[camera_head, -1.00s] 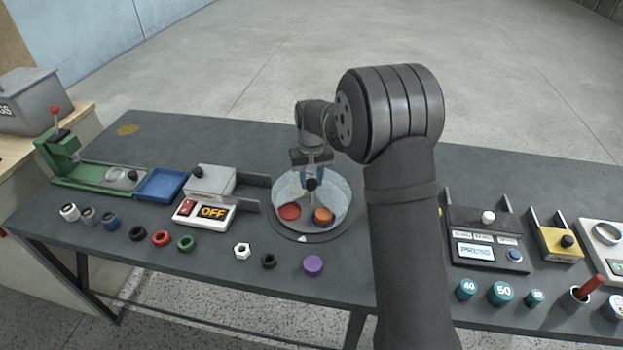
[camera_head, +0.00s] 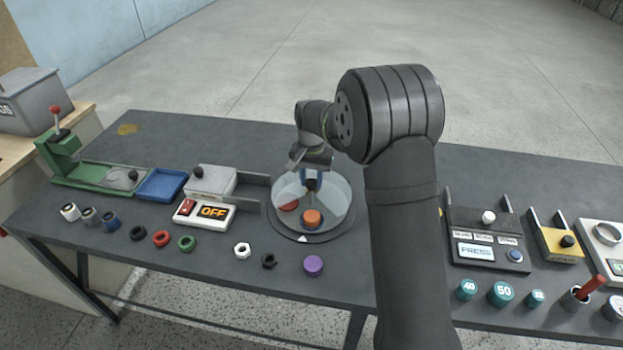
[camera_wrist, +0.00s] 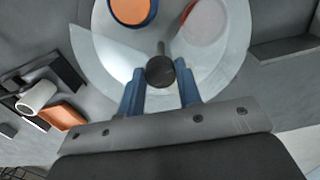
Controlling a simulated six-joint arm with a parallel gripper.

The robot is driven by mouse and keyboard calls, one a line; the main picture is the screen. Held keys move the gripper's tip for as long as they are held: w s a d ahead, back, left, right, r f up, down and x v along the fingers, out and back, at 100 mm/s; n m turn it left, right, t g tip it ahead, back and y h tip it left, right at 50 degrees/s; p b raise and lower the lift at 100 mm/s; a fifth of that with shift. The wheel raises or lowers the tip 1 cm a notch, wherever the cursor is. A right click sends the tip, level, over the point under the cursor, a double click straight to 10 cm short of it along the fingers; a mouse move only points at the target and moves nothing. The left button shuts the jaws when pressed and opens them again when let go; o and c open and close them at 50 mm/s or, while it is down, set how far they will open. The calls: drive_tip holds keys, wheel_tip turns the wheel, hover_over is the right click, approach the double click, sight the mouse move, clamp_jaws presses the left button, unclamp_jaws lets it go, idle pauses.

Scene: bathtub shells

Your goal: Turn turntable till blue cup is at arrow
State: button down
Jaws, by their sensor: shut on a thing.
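The round turntable (camera_head: 338,207) is pale with clear wall sections and stands mid-table. A cup with an orange top (camera_head: 312,217) is at its front; in the wrist view the orange top (camera_wrist: 130,11) has a dark blue rim. A red cup (camera_head: 288,205) is at its left. A white arrow (camera_head: 302,239) is on the base's front edge, a little left of the orange-topped cup. My gripper (camera_wrist: 160,88) is shut on the dark central knob (camera_wrist: 160,72), a blue finger on each side. No other cup is clearly seen on the turntable.
A grey box (camera_head: 212,181) and an OFF display (camera_head: 212,212) stand left of the turntable. A white nut (camera_head: 242,250), a black nut (camera_head: 269,261) and a purple disc (camera_head: 313,264) lie in front. The table behind is clear.

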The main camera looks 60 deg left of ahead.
drive_tip(key=shift+m, duration=1.2)
drive_tip(key=c, duration=1)
unclamp_jaws()
drive_tip(key=shift+c, duration=0.2)
wheel_tip(320, 180, up, 18)
drive_tip(key=shift+f, duration=0.25)
drive_tip(key=shift+f, duration=0.15)
wheel_tip(320, 180, down, 17)
drive_tip(key=shift+f, duration=0.15)
